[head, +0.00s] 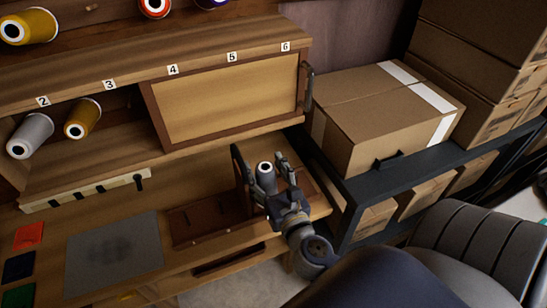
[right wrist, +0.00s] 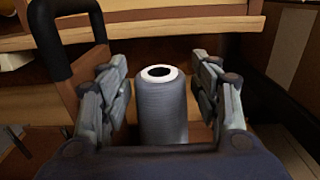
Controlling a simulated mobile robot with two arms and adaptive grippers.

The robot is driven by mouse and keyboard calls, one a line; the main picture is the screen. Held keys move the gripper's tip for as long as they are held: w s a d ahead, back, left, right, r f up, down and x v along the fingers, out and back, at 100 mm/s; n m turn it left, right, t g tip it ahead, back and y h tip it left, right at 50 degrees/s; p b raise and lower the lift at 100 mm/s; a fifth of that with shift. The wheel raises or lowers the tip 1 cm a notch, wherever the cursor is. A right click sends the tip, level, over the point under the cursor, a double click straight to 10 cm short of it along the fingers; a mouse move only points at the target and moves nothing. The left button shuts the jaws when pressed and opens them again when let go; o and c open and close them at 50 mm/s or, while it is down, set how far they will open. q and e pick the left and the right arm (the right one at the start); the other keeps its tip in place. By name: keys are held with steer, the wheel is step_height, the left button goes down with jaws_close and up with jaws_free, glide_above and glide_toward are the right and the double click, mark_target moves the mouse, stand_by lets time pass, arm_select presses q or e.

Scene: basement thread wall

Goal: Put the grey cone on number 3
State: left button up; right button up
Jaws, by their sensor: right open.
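A dark grey cone (head: 266,180) with a white-rimmed top stands upright at the right end of the bench. In the right wrist view the grey cone (right wrist: 163,108) stands between the two fingers. My right gripper (head: 271,168) is open around it, with gaps visible on both sides. The number 3 label (head: 109,85) is on the shelf edge at the left. A gold cone (head: 82,118) sits below and left of that label. A lighter silver-grey cone (head: 31,135) sits below and left of the number 2 label (head: 43,101). My left gripper is not in view.
A closed wooden panel (head: 230,100) with a dark handle (head: 308,86) covers the shelf under 4 to 6. A dark upright handle (head: 240,164) stands just left of my right gripper. A cardboard box (head: 385,115) sits on the black rack at right.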

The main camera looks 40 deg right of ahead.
steer(key=b+v, duration=0.5)
steer(key=v, duration=0.7)
steer(key=shift+r, duration=0.1)
